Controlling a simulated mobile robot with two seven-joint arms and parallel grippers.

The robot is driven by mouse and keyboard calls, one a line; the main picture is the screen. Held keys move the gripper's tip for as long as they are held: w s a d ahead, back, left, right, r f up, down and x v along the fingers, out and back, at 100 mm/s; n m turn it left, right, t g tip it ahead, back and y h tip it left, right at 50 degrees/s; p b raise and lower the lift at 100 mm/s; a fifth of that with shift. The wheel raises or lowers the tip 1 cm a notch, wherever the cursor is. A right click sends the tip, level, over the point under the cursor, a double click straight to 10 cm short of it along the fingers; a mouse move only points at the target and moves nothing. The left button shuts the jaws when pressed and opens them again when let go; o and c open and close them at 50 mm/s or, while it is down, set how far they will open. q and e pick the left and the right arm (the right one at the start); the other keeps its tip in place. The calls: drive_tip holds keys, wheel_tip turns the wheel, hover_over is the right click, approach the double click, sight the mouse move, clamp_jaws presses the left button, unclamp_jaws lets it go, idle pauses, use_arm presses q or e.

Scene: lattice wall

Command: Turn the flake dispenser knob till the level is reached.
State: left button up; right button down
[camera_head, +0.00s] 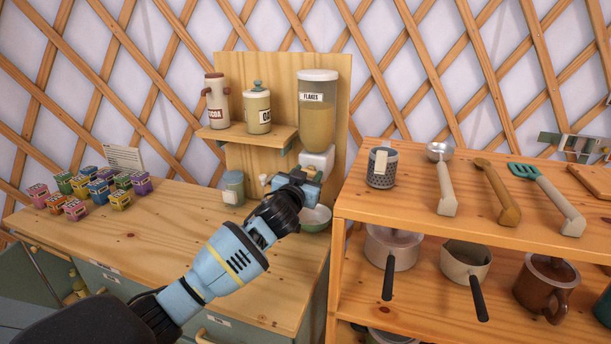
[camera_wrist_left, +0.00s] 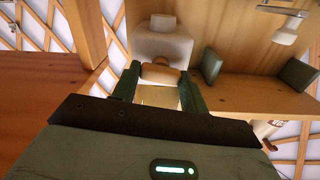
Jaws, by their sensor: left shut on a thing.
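The flake dispenser (camera_head: 318,118) stands against a wooden backboard. It is a clear container labelled FLAKES, with tan flakes filling most of it and a white lower body (camera_head: 318,160). The white body also shows in the wrist view (camera_wrist_left: 165,42). My left gripper (camera_head: 303,178) is in front of the lower body. Its fingers are closed around the tan knob (camera_wrist_left: 160,73), which the gripper hides in the head view. A pale green bowl (camera_head: 316,217) stands below the dispenser, partly hidden by my gripper; its contents are unclear. My right gripper does not show clearly.
A small shelf (camera_head: 240,136) left of the dispenser holds the cocoa jar (camera_head: 216,100) and a lidded canister (camera_head: 257,110). A grey-blue jar (camera_head: 233,187) stands beneath it. Colourful boxes (camera_head: 93,190) fill the counter's left. A rack (camera_head: 420,213) with utensils and pots stands close right.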

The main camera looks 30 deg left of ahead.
use_arm(q)
drive_tip(key=shift+f+m, duration=0.15)
drive_tip(key=shift+m, duration=13.85)
drive_tip(key=o, duration=1)
drive_tip(key=shift+s, duration=0.1)
